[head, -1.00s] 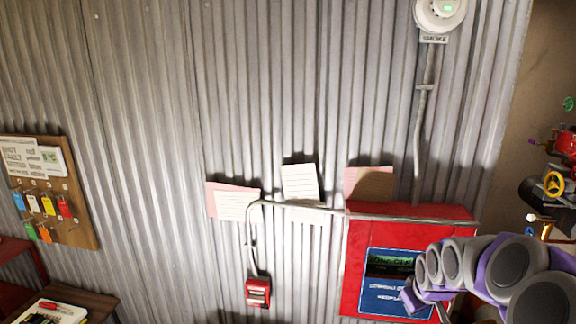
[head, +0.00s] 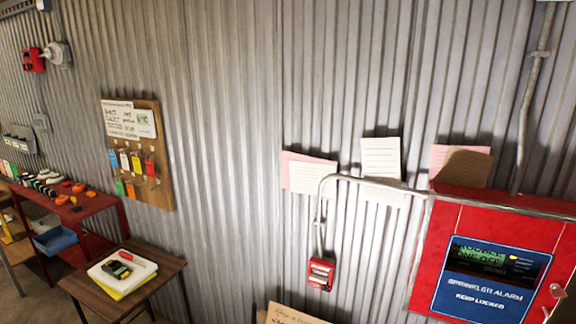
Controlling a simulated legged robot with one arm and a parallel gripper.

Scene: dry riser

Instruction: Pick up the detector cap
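I cannot pick out the detector cap for certain. Several small orange pieces (head: 76,188) lie on the top of a red shelf unit (head: 98,200) at the far left, among pale round pieces (head: 46,178); they are too small to tell which, if any, is the cap. A white round detector (head: 58,53) is mounted high on the wall at the upper left, beside a red device (head: 33,60). My gripper is out of view.
A red alarm cabinet (head: 450,215) and a red call point (head: 321,273) are on the corrugated wall.

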